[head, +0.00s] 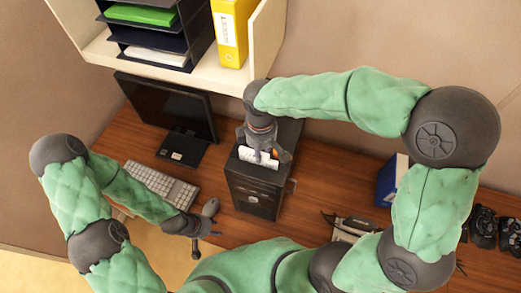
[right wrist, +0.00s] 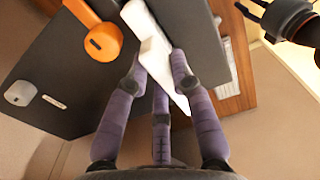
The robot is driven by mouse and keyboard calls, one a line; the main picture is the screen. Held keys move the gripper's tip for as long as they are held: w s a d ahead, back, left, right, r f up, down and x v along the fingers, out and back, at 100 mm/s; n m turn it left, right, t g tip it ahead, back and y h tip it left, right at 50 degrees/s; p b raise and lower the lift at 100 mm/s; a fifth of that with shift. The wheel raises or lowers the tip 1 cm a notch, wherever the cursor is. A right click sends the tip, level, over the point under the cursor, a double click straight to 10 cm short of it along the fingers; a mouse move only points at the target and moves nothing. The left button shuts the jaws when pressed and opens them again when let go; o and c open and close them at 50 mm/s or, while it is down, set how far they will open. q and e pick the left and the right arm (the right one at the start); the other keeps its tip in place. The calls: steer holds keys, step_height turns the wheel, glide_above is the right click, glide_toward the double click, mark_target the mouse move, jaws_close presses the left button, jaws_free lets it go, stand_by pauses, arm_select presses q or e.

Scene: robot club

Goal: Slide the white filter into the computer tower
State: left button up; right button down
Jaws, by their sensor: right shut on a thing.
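The dark computer tower (head: 256,192) stands upright on the desk. The white filter (head: 250,156) is at the tower's top, below my right gripper (head: 262,150). In the right wrist view, the purple fingers of my right gripper (right wrist: 160,90) are closed around the white filter (right wrist: 152,52). The filter lies beside dark tower surfaces (right wrist: 60,95); how deep it sits is hidden. An orange handle-like part (right wrist: 102,40) is on the dark surface. My left gripper (head: 200,228) is open and empty, left of the tower near the desk's front edge.
A monitor (head: 166,105) and keyboard (head: 162,184) are left of the tower. A shelf (head: 265,50) with a yellow binder (head: 231,30) hangs above. A blue box (head: 391,180) and a pale device (head: 354,228) are to the right. Some desk right of the tower is clear.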

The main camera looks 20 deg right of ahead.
steer(key=shift+f, duration=0.35)
stand_by(0.5)
steer(key=c, duration=0.6)
jaws_free()
steer(key=shift+r, duration=0.1)
steer(key=shift+r+p, duration=2.7)
steer(key=shift+r, duration=0.8)
steer(key=shift+f, duration=0.1)
